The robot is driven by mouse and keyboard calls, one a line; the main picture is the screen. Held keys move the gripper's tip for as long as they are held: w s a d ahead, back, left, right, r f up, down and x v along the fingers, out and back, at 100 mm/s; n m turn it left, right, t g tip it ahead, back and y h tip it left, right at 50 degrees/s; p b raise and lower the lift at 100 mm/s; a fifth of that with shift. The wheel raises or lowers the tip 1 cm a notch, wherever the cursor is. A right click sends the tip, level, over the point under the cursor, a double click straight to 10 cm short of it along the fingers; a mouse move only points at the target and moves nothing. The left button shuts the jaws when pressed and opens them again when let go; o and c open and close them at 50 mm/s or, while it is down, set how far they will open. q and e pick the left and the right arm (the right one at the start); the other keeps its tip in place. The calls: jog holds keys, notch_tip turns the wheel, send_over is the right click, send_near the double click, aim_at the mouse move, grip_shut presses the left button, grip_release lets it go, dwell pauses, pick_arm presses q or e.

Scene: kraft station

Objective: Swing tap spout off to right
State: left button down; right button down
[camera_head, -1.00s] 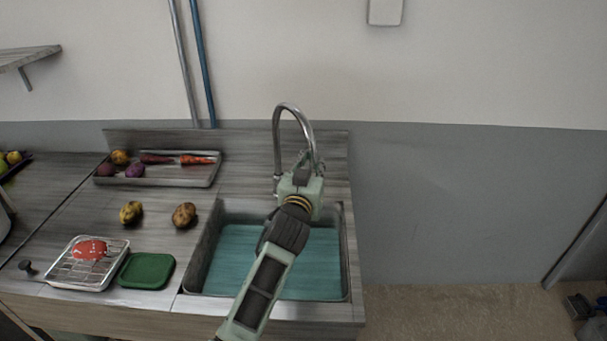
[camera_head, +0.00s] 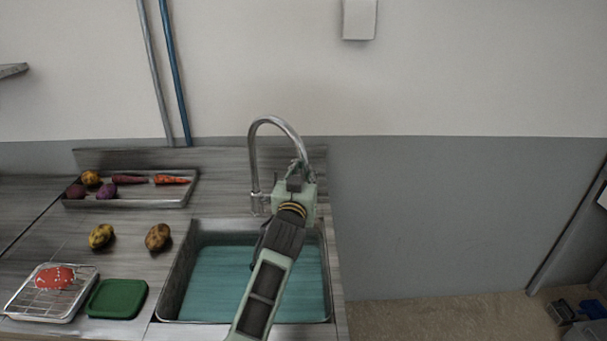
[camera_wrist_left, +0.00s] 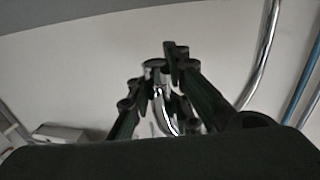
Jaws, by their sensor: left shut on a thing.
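The chrome tap (camera_head: 254,165) stands at the back of the sink (camera_head: 176,281), and its curved spout arches toward the right and front. My left gripper (camera_head: 300,168) is shut on the tap spout near its down-turned end. In the left wrist view the curved chrome spout (camera_wrist_left: 163,108) shows between the two dark fingers of my left gripper (camera_wrist_left: 160,75). The gripper body hides the tip of the spout in the head view. My right gripper is not in view.
A metal tray (camera_head: 150,201) with vegetables, two potatoes (camera_head: 158,237), a wire-rack tray (camera_head: 22,309) with red food (camera_head: 55,278) and a green lid (camera_head: 117,298) lie left of the sink. Pipes (camera_head: 176,75) run up the wall.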

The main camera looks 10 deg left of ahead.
pick_arm(q)
jog(key=c, duration=2.2)
grip_release()
jog(key=shift+d, duration=0.3)
jog(key=o, duration=0.6)
jog(key=shift+s+d+r, duration=0.15)
jog(key=shift+d, duration=0.05)
jog(key=shift+c, duration=0.2)
jog(key=shift+a, duration=0.25)
jog(key=s, duration=1.2)
jog(key=shift+d, duration=0.2)
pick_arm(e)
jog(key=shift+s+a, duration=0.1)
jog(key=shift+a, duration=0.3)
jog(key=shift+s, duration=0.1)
